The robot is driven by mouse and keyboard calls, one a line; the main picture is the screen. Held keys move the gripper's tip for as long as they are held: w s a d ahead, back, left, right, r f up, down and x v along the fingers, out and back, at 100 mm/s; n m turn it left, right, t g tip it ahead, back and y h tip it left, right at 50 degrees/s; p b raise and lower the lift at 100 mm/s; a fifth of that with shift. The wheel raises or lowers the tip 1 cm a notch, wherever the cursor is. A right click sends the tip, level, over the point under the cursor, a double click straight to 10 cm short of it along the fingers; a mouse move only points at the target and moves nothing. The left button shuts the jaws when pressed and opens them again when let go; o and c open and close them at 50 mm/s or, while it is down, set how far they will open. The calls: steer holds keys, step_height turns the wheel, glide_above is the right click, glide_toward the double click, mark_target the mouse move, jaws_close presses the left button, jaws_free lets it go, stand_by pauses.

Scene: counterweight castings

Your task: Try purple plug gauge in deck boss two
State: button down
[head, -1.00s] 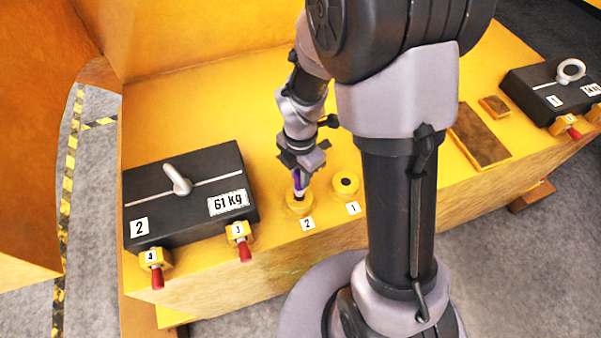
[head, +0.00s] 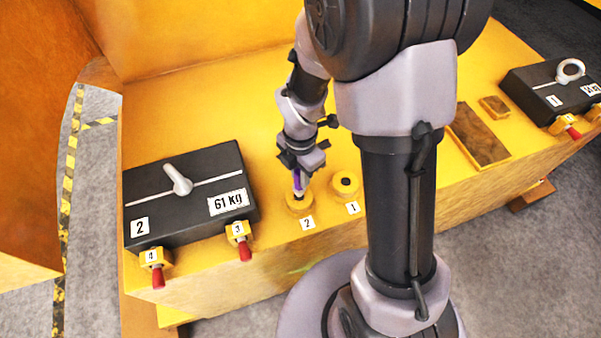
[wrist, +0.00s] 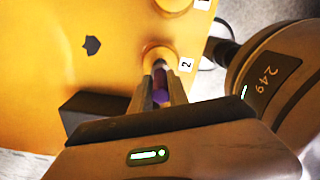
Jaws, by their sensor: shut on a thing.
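My gripper (head: 299,177) is shut on the purple plug gauge (head: 298,181), directly above deck boss two (head: 299,203), the round yellow boss beside the label 2. The gauge points down at the boss, and its lower end meets or nearly meets the boss top. I cannot tell whether the tip is inside the bore. In the wrist view the gauge (wrist: 160,97) shows purple between the fingers, with boss two (wrist: 158,55) just beyond it, its bore hidden behind the gauge and fingers.
Boss one (head: 346,184) stands close on the right with an open dark hole. A black 61 kg casting (head: 190,202) with a lifting eye lies to the left, next to red-handled pins in bosses 3 and 4. Another casting (head: 553,90) and brown plates (head: 480,135) are at the right.

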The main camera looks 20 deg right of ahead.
steer(key=shift+f, duration=0.15)
steer(key=shift+f+b, duration=1.3)
steer(key=shift+f, duration=0.2)
steer(key=shift+r, duration=0.1)
stand_by(0.8)
step_height(320, 180, up, 5)
steer(key=p, duration=0.4)
steer(key=shift+p, duration=0.35)
